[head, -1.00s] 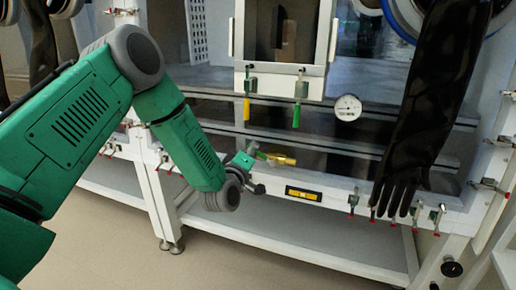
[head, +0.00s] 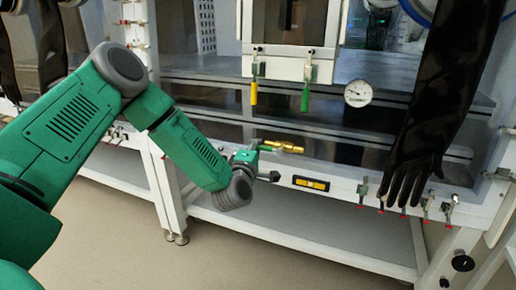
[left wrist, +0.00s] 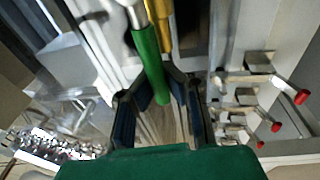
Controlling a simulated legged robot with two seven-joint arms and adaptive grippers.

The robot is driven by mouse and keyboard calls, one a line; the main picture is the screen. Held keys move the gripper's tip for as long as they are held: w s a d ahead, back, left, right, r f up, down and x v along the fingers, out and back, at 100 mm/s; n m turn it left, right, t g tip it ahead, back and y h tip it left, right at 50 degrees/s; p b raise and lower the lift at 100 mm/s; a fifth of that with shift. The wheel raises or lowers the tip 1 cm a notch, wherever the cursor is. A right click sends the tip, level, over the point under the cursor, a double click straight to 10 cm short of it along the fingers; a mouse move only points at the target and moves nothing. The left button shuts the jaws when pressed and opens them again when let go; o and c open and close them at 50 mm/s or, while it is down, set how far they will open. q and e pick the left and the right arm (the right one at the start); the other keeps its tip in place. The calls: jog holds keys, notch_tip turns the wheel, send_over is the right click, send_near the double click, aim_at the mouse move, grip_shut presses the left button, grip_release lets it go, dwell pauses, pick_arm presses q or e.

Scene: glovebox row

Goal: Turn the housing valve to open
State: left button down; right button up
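The housing valve has a brass body (head: 285,146) and a green lever (head: 265,148), low on the front of the glovebox. My left gripper (head: 270,163) is at the lever, just left of the brass body. In the left wrist view the green lever (left wrist: 150,62) points down between the two fingers of the left gripper (left wrist: 160,92), with the yellow-brass body (left wrist: 161,28) behind it. The fingers stand apart on either side of the lever; a firm grip does not show. My right gripper is not in view.
A yellow handle (head: 254,92) and another green handle (head: 306,97) hang under the window, beside a round gauge (head: 358,93). A black glove (head: 420,120) hangs at the right. Several red-tipped toggles (left wrist: 302,97) line the front rail.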

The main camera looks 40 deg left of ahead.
pick_arm(q)
jog(key=shift+s+a+f, duration=0.15)
jog(key=shift+s+f, duration=0.15)
jog(key=shift+f, duration=0.25)
jog(key=c, duration=1.8)
grip_release()
jog(key=shift+s, duration=0.1)
jog(key=shift+o, duration=1.2)
jog(key=shift+s+r, duration=0.1)
jog(key=shift+r, duration=0.1)
jog(key=v, duration=1.1)
jog(key=shift+s, duration=0.35)
